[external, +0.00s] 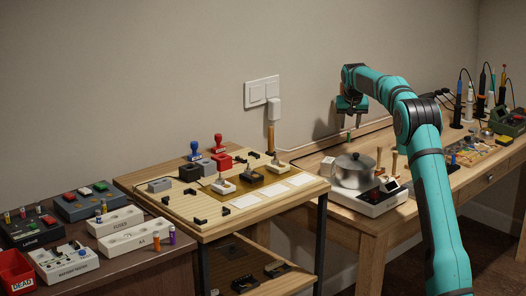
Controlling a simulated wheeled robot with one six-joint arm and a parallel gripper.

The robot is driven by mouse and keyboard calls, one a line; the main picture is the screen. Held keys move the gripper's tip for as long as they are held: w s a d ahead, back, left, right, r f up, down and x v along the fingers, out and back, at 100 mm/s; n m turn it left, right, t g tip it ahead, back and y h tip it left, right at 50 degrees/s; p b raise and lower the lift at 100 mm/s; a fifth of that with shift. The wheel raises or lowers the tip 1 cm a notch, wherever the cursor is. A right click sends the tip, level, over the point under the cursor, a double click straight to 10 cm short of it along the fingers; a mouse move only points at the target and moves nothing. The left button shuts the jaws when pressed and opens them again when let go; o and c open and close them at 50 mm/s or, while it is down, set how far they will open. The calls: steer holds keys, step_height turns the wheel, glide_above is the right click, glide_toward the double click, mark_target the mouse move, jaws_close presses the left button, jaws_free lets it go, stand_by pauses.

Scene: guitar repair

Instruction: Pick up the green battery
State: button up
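My gripper (350,122) points down above the back of the right-hand bench, behind the steel pot. Its two fingers look spread, with nothing clearly between them. Several small batteries stand at the far left. An orange one (156,243) and a purple one (172,235) are by the white AA holder (137,238). Others stand in the dark tester (28,232) and around the white fuses holder (115,221). No battery there is clearly green at this size.
A steel pot (354,172) sits on a white hotplate (368,200) below my arm. A red DEAD bin (15,271) is at the far left. Stamps and blocks cover the middle table (216,226). Soldering tools (470,100) stand at the right.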

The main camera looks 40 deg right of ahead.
mark_target(349, 130)
steer(key=shift+x, duration=2.65)
jaws_close()
